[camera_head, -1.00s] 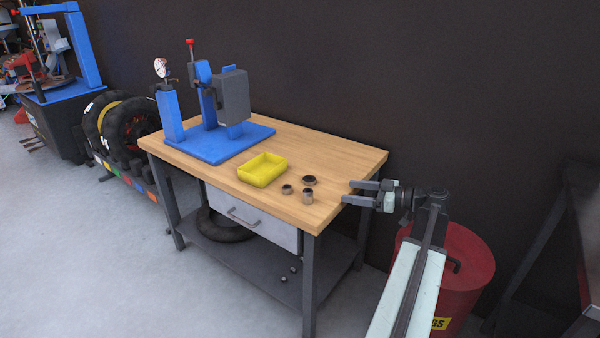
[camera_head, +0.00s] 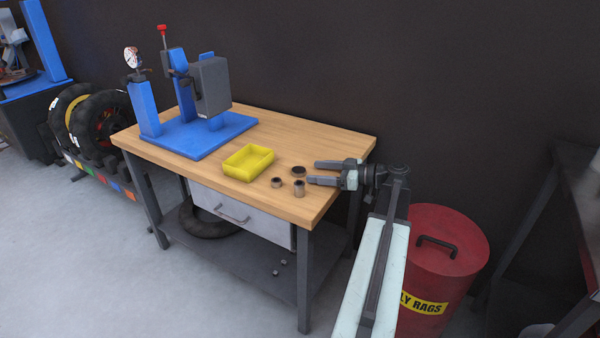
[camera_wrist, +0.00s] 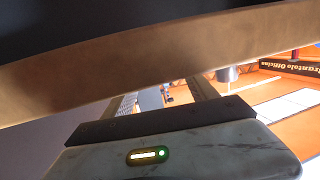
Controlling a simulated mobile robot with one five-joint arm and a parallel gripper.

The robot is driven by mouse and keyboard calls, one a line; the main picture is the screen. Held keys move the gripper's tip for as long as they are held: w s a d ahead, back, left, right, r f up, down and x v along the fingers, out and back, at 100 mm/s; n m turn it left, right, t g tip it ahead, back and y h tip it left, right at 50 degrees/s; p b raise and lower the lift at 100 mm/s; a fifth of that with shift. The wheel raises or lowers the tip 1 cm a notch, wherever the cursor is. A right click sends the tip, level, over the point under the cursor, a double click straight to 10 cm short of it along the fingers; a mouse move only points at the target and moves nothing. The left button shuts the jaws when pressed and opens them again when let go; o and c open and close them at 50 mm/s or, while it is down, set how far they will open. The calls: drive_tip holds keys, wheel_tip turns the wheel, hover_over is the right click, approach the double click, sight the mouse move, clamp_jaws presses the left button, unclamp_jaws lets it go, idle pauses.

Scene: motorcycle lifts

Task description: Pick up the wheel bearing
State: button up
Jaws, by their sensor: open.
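Three small dark metal ring-shaped parts sit near the front right corner of the wooden workbench (camera_head: 335,150). One is a wide dark ring (camera_head: 298,171), one a small ring (camera_head: 277,182), and one a taller cylinder (camera_head: 299,188). I cannot tell for sure which is the wheel bearing; the wide ring looks most like it. My gripper (camera_head: 312,172) is open and empty, pointing left at the bench's right end, its fingertips just right of the wide ring. Its height above the top is unclear. The wrist view shows none of the parts.
A yellow tray (camera_head: 248,175) lies left of the parts. A blue press (camera_head: 190,138) stands at the back left of the bench. A red rag bin (camera_head: 447,270) stands right of the bench. In the wrist view, a brown band (camera_wrist: 150,70) crosses close to the camera.

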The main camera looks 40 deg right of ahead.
sight(304, 170)
drive_tip(key=x, duration=0.4)
drive_tip(key=shift+w+a, duration=0.2)
drive_tip(key=shift+w, duration=0.05)
drive_tip(key=shift+r, duration=0.1)
clamp_jaws()
wheel_tip(304, 170, up, 10)
drive_tip(key=p, duration=0.9)
drive_tip(key=shift+p, duration=0.3)
